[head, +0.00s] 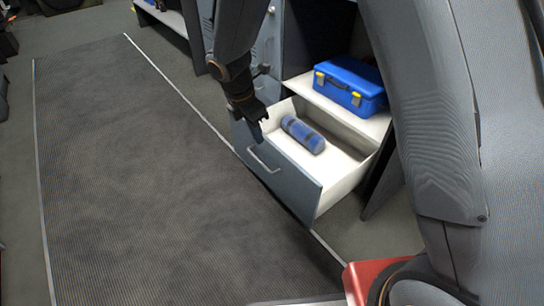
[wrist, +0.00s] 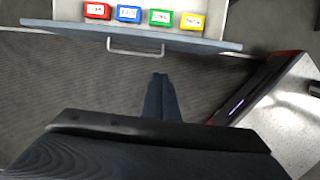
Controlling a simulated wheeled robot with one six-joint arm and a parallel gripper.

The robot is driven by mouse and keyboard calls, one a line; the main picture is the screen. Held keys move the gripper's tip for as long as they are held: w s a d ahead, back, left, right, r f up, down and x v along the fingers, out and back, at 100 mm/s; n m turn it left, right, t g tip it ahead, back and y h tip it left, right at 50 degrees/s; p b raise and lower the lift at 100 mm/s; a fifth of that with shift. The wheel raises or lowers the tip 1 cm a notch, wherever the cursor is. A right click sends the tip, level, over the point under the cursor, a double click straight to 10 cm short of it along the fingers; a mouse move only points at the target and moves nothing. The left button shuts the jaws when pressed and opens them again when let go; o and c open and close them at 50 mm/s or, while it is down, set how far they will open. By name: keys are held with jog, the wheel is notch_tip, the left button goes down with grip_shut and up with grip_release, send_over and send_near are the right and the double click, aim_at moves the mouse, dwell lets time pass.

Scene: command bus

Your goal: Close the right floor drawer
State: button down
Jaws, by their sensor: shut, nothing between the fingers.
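The open floor drawer (head: 330,190) shows in the head view, pulled out from a grey cabinet, with a grey-blue front, a bar handle (head: 262,158) and a pale inside. A blue bottle (head: 303,134) lies in it. My gripper (head: 258,128) is shut and empty, hanging by the far left end of this drawer's front; I cannot tell if it touches. In the wrist view my shut fingers (wrist: 160,88) point toward an open drawer's grey-blue front (wrist: 190,43) and handle (wrist: 135,47), apart in the picture. Several coloured boxes sit in that drawer; I cannot tell whether both views show the same drawer.
A blue case (head: 350,86) with yellow latches sits on a pale shelf behind the open drawer. Dark ribbed floor matting (head: 130,180) lies clear to the left. A dark-edged unit with a speckled top (wrist: 285,115) stands at right in the wrist view.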

jog(key=f, duration=0.1)
jog(key=b, duration=0.6)
send_near(271, 151)
jog(key=s+f, duration=0.1)
jog(key=s+d+f, duration=0.1)
jog(key=f, duration=0.1)
jog(key=s+f, duration=0.1)
jog(key=shift+s+d+f, duration=0.2)
jog(key=shift+s+d, duration=0.15)
jog(key=shift+s, duration=0.05)
jog(key=shift+w+d+r+b, duration=0.1)
jog(key=shift+w+d+b, duration=0.15)
jog(key=shift+d+b, duration=0.15)
